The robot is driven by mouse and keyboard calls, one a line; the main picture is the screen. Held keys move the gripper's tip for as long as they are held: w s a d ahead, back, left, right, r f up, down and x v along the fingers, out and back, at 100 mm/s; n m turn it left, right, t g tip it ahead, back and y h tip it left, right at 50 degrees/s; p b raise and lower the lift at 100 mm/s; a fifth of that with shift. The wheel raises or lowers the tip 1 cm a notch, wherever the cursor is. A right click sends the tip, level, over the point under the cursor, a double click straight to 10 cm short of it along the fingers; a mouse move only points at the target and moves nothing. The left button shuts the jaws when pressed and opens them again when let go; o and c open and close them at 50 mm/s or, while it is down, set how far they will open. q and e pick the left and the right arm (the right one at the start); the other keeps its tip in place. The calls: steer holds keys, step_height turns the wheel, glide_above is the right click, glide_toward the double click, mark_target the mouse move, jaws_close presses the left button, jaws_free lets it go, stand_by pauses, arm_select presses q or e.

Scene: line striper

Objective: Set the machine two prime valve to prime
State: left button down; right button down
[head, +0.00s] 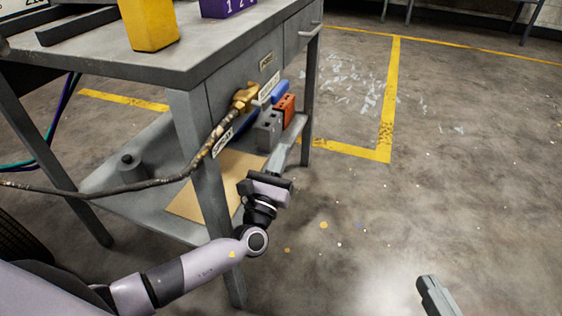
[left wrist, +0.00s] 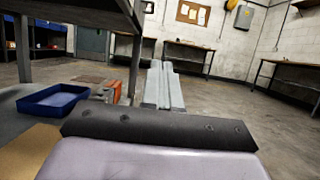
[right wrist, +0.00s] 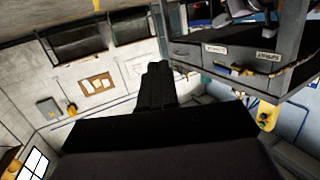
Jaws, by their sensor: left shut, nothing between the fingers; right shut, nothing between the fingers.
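A brass valve fitting (head: 243,98) sits on the side of the grey workbench (head: 140,62), with a worn hose running left from it. A "SPRAY" label (head: 222,142) is below it and another tag (head: 268,85) is at its upper right, too small to read surely. I cannot tell which way its handle points. My left gripper (head: 297,123) is shut and empty, beyond the bench leg, low beside the lower shelf and right of the valve. Its fingers also show in the left wrist view (left wrist: 163,68). My right gripper (head: 426,280) is shut and empty over open floor.
The lower shelf holds a grey box (head: 267,130), an orange box (head: 285,107) and a cardboard sheet (head: 200,196). A blue tray (left wrist: 52,100) shows in the left wrist view. A yellow block (head: 148,24) and purple block (head: 227,7) stand on top. The floor right is clear.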

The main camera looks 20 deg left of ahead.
arm_select(q)
steer(key=shift+f, duration=0.75)
